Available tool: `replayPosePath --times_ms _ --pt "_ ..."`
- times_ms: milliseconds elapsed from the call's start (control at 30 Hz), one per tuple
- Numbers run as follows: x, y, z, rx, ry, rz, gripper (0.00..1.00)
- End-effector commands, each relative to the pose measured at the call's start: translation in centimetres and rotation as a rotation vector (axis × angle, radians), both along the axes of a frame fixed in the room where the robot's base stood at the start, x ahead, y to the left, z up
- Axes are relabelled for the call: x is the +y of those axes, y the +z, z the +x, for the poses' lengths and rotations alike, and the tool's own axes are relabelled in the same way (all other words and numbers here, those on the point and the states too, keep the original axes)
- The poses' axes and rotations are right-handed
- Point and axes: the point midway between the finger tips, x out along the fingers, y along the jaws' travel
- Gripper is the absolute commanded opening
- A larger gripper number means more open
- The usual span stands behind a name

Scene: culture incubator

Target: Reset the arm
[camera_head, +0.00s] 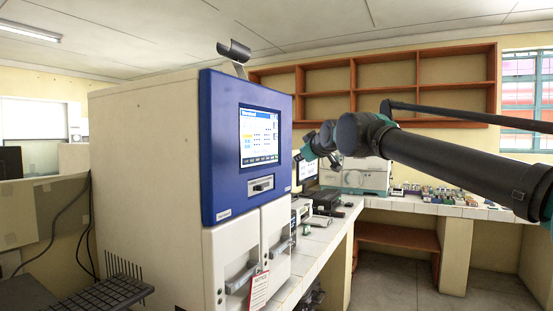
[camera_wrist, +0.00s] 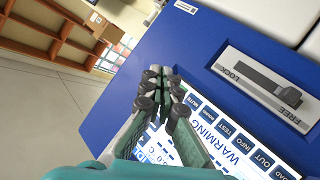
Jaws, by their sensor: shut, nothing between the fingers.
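The incubator (camera_head: 140,190) is a large white cabinet with a blue front panel (camera_head: 225,190). My arm (camera_head: 450,165) reaches in from the right. My gripper (camera_head: 303,155) is raised just right of the blue panel, apart from its screen (camera_head: 259,137) as far as I can tell. In the wrist view, the fingers of my gripper (camera_wrist: 166,82) are shut with nothing between them. They overlap part of the screen (camera_wrist: 238,145) and the blue panel (camera_wrist: 120,110). A dark lock handle (camera_wrist: 268,84) sits on a white plate marked LOCK and FREE.
Orange shelves (camera_head: 380,75) hang on the back wall. A white-tiled counter (camera_head: 425,205) carries instruments and several small items. A red-lettered notice (camera_head: 259,290) hangs at the incubator's lower doors. Open floor (camera_head: 400,270) lies at the lower right.

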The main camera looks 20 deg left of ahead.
Motion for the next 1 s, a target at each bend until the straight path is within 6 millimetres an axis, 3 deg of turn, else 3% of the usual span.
replayPosePath --times_ms 767,867,1000 --pt "-0.4 -0.4 0.2 0.005 -0.006 -0.002 0.00" --pt "-2.1 -2.4 0.8 0.036 -0.034 -0.011 0.00" --pt "-7.5 -8.1 2.1 0.128 -0.118 -0.028 0.00"
